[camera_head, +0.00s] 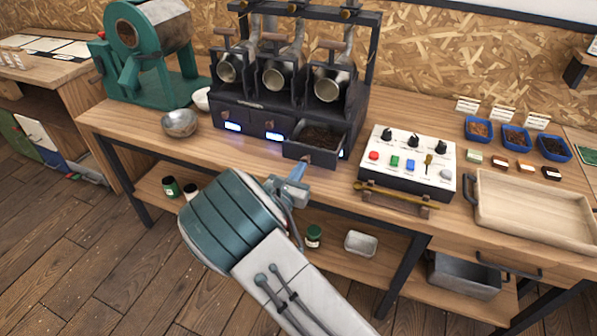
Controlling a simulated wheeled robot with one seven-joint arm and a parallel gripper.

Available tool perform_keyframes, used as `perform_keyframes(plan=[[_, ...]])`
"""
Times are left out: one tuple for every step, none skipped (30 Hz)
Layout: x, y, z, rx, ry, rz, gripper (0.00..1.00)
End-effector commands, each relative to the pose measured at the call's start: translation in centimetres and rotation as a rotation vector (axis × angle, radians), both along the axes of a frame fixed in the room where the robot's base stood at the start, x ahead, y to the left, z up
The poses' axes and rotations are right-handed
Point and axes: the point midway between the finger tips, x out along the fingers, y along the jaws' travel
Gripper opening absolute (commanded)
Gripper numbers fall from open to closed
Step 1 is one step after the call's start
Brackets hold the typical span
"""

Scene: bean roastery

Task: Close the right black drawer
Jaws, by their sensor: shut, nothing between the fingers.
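The right black drawer (312,156) sticks out of the front of the black roaster unit (263,118) and is open, with dark brown beans or grounds inside. The middle drawer (268,127) and left drawer (228,116) sit flush in the unit. My gripper (302,165) is shut and empty, just in front of and below the drawer's front face, near its left part. I cannot tell whether the fingertips touch the drawer. My arm hides part of the bench edge and the shelf below.
A control box (407,161) with knobs and buttons stands right of the drawer, a wooden spoon rest (396,197) before it. A metal bowl (180,122) is left. A wooden tray (535,212) and blue sample trays (515,138) are further right.

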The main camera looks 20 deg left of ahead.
Motion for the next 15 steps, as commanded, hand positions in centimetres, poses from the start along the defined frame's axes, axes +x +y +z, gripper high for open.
perform_keyframes(plan=[[0.1, 0.0, 0.0, 0.000, 0.000, -0.001, 0.00], [0.3, -0.1, 0.0, 0.000, 0.000, -0.001, 0.00], [0.7, -0.1, -0.1, 0.000, 0.000, -0.002, 0.00], [1.1, -0.2, -0.2, 0.001, 0.000, -0.003, 0.00], [1.7, -0.2, -0.2, 0.001, 0.000, -0.004, 0.00], [2.6, -0.3, -0.2, 0.002, -0.001, -0.005, 0.00], [3.4, -0.5, -0.3, 0.003, -0.002, -0.006, 0.00], [4.3, -0.5, -0.3, 0.003, -0.001, -0.006, 0.00], [5.5, -0.7, -0.4, 0.002, -0.002, -0.007, 0.00], [6.4, -0.7, -0.4, 0.003, -0.002, -0.007, 0.00], [7.3, -0.8, -0.4, 0.003, -0.002, -0.007, 0.00], [8.4, -0.9, -0.4, 0.003, -0.002, -0.007, 0.00], [9.1, -0.9, -0.4, 0.003, -0.002, -0.006, 0.00], [9.8, -1.0, -0.4, 0.003, -0.002, -0.006, 0.00], [10.6, -1.0, -0.3, 0.003, -0.001, -0.004, 0.00]])
